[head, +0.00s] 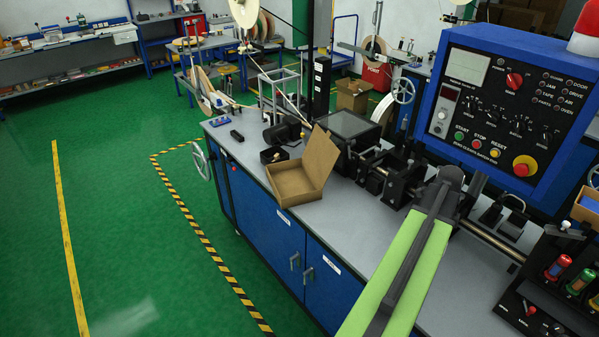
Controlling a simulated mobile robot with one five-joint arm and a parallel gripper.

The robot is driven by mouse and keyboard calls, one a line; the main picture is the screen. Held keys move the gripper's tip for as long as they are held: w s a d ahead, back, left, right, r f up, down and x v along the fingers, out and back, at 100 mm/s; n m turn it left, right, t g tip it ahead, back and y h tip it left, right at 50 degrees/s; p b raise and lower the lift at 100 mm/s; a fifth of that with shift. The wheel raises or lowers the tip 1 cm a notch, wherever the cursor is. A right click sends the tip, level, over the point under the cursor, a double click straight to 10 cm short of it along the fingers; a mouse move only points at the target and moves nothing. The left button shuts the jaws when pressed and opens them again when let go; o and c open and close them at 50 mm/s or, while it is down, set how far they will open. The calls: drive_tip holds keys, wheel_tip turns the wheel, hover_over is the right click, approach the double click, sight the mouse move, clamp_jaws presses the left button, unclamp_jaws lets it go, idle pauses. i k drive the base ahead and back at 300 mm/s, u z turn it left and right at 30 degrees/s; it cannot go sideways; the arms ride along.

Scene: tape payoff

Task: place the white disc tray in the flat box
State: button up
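The flat box (291,181) is an open brown cardboard box with its lid (320,158) raised on the right side. It sits near the front edge of the grey-topped bench, and the part of its floor that shows looks empty. I cannot pick out a white disc tray for certain. A light green arm link (405,265), which looks like mine, rises from the bottom edge over the bench, right of the box. No gripper fingers can be made out.
The grey bench top (320,222) is clear just in front of the box. Black machine parts (371,177) stand right of it. A blue control panel (512,100) rises at the right. Green floor (110,200) with a striped line (207,240) is open at the left.

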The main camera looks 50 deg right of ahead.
sight(293, 186)
drive_tip(key=z, duration=0.05)
drive_tip(key=i, duration=0.95)
drive_tip(key=z, duration=0.2)
